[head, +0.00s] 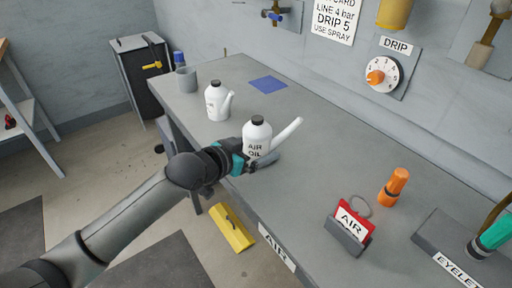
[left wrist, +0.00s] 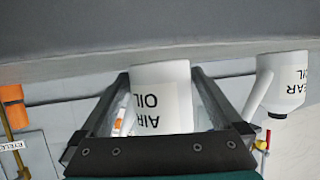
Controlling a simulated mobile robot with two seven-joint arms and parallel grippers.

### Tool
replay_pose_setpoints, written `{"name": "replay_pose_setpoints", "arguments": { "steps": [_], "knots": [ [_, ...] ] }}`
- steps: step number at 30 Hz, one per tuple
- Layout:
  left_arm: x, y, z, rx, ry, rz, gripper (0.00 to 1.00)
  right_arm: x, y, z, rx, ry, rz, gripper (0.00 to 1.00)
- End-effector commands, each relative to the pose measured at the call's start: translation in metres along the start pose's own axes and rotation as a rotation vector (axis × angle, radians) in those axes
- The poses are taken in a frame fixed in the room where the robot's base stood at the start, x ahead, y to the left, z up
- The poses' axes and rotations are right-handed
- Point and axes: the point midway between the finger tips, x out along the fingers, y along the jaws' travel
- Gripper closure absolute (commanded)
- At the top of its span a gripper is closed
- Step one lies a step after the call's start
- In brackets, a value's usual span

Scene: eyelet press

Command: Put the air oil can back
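The air oil can (head: 257,138) is white with a black cap and a spout pointing right, and it is upright near the bench's front edge. My left gripper (head: 263,162) reaches it from the front left. In the left wrist view, which is upside down, the two fingers (left wrist: 160,74) lie along both sides of the air oil can (left wrist: 162,95), with their tips against it. I cannot tell whether its base touches the bench. A similar white can (head: 217,101) stands farther left; it reads gear oil in the left wrist view (left wrist: 285,82). My right gripper is not in view.
A blue square (head: 268,84) lies bare at the back of the grey bench. An orange bottle (head: 393,187) and a red AIR card in a holder (head: 349,236) stand to the right. The middle of the bench is clear.

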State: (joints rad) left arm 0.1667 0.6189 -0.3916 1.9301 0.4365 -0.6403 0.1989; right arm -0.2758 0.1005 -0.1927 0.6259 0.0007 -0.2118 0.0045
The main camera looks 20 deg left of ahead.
Motion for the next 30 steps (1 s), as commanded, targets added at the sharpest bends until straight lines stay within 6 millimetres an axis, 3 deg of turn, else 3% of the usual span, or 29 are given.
{"name": "replay_pose_setpoints", "arguments": {
  "steps": [11, 30],
  "knots": [
    [-0.008, -0.001, -0.003, 0.001, -0.001, -0.001, 0.00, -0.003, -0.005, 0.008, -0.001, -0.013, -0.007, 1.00],
    [-0.099, 0.000, -0.003, 0.000, -0.002, 0.000, 0.00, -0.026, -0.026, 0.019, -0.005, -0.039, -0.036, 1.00]
  ]
}}
